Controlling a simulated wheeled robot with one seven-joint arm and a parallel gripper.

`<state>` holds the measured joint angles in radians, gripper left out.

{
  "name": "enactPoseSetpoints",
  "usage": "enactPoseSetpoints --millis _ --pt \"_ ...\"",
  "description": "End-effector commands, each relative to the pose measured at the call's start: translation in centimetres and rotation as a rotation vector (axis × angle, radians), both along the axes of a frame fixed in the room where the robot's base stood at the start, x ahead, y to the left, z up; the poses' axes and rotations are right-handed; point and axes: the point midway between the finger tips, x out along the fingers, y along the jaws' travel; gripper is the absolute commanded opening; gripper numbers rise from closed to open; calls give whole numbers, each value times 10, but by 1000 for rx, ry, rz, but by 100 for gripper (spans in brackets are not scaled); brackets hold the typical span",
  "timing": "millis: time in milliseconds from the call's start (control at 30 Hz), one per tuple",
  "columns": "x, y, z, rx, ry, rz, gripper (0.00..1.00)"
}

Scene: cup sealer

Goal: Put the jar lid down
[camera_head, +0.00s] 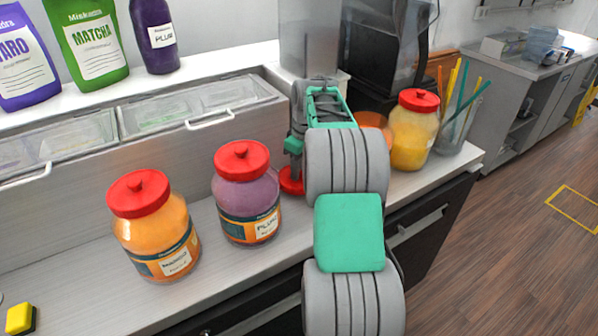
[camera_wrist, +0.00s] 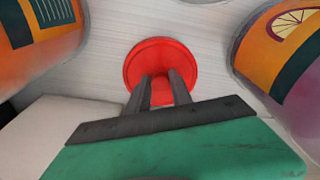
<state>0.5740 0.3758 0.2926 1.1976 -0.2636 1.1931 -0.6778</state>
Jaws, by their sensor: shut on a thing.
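The red jar lid (camera_head: 291,182) is low over the counter just right of the plum jar, partly hidden by my arm. In the wrist view the lid (camera_wrist: 160,58) lies flat-side down against the pale counter. My gripper (camera_wrist: 160,90) is shut on its knob, one dark finger on each side. I cannot tell whether the lid touches the counter. In the head view my gripper (camera_head: 292,160) is mostly hidden behind my arm.
The lidded mango jar (camera_head: 160,235) and plum jar (camera_head: 248,195) stand left of the lid. A lidded yellow jar (camera_head: 411,135) and straw cup (camera_head: 457,128) stand right. An orange object (camera_head: 376,121), partly hidden, is behind my arm.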

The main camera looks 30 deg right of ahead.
Motion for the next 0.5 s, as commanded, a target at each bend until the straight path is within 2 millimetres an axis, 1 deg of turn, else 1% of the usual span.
enactPoseSetpoints --millis 100,267,400,433,500 --pt "0 0 -6 -2 -2 1 0" --pt "1 1 -6 -2 -2 2 0" --pt "1 1 -11 -2 -2 2 0" --pt "1 1 -10 -2 -2 2 29" --pt "1 1 -9 -2 -2 2 34"
